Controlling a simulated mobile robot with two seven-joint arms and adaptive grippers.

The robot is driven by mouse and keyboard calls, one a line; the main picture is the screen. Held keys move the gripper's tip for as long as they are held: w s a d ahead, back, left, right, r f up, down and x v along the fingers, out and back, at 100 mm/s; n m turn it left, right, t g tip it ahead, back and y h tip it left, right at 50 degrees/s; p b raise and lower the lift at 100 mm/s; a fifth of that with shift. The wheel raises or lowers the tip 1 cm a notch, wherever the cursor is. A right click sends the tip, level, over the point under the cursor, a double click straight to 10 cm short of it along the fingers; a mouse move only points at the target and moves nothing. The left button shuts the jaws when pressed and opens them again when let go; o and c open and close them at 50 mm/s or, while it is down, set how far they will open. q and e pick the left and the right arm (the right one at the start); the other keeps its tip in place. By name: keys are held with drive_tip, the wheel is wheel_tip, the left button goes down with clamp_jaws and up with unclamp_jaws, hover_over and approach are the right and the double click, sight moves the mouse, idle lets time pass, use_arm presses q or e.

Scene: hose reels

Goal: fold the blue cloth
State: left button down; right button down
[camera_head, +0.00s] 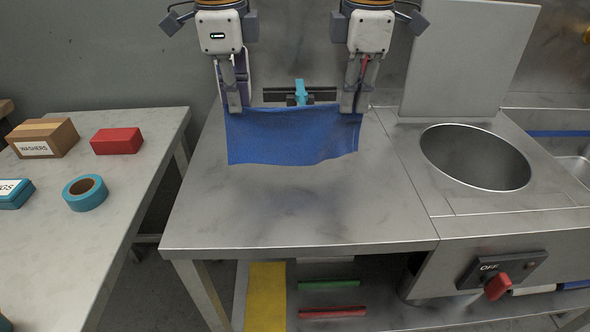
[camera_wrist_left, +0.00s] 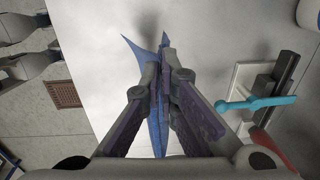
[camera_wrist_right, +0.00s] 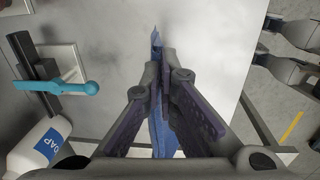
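The blue cloth (camera_head: 290,137) hangs spread between my two grippers above the steel table in the head view. Its lower edge is uneven and lies near or on the tabletop; I cannot tell how much of it touches. My left gripper (camera_head: 235,108) is shut on its upper left corner. My right gripper (camera_head: 353,108) is shut on its upper right corner. In the left wrist view, the cloth (camera_wrist_left: 158,130) is pinched between the fingers, with blue points beyond the tips. In the right wrist view, the cloth (camera_wrist_right: 160,137) is pinched and shows below the fingers.
The steel table (camera_head: 300,220) is bare in front of the cloth. A round basin (camera_head: 475,157) is at the right. A side table (camera_head: 60,250) at the left holds a box, a red block and tape. A soap bottle (camera_wrist_right: 40,145) is near my right wrist.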

use_arm(q)
drive_tip(key=shift+w+d+r+g, duration=0.1)
drive_tip(key=shift+w+r+g, duration=0.15)
drive_tip(key=shift+r, duration=0.25)
drive_tip(key=shift+w+r+g, duration=0.1)
drive_tip(key=shift+r+g, duration=0.15)
drive_tip(key=shift+r, duration=0.25)
use_arm(e)
drive_tip(key=shift+w+r+g, duration=0.15)
drive_tip(key=shift+r+g, duration=0.1)
drive_tip(key=shift+r, duration=0.25)
drive_tip(key=shift+w+r+g, duration=0.15)
drive_tip(key=shift+r+g, duration=0.1)
drive_tip(key=shift+r, duration=0.25)
